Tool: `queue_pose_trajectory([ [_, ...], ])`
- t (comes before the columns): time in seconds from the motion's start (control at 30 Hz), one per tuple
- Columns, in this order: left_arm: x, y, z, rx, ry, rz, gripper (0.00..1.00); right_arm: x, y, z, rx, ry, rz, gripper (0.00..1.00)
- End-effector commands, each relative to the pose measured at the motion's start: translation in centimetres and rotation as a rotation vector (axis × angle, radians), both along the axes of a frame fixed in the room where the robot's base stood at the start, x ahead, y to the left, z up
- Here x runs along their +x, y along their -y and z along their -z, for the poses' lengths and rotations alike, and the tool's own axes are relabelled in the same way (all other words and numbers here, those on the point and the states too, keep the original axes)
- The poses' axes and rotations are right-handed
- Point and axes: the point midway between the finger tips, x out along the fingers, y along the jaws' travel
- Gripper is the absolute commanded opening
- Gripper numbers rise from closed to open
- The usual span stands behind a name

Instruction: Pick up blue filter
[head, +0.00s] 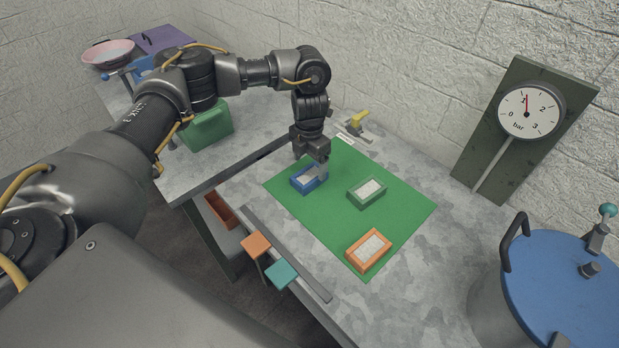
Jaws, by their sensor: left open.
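The blue filter (300,184) is a small blue rectangular frame with a pale insert. It lies on the green mat (325,213) near the mat's left corner. My left gripper (311,172) points down right at the blue filter, its jaws open. The fingers cover part of the filter's far side, and I cannot tell whether they touch it. A green filter (365,201) and an orange filter (357,263) lie on the same mat, to the right and nearer the front. My right gripper is not in view.
A pressure gauge (521,122) stands on a dark panel behind the table. A blue-lidded vessel (567,280) is at the right. A yellow-handled valve (357,120) sits behind the mat. Orange (256,245) and teal (281,274) tabs stick out at the front edge. A green canister (209,127) stands left.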

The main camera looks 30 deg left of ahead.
Motion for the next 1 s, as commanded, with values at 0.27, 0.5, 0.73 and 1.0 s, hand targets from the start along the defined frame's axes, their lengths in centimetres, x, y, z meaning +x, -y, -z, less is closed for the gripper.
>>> queue_pose_trajectory([
  [0.27,-0.1,-0.1,1.2,0.0,-0.002,-0.005,0.82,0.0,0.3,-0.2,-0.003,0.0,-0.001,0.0],
  [0.5,0.0,-0.1,4.7,-0.001,-0.003,-0.006,0.82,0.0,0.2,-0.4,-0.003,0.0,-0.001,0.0],
  [0.73,0.1,-0.1,5.5,0.0,0.001,-0.004,0.82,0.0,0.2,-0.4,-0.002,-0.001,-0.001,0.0],
  [1.0,0.1,-0.1,5.5,0.0,0.001,-0.004,0.62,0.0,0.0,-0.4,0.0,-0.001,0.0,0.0],
])
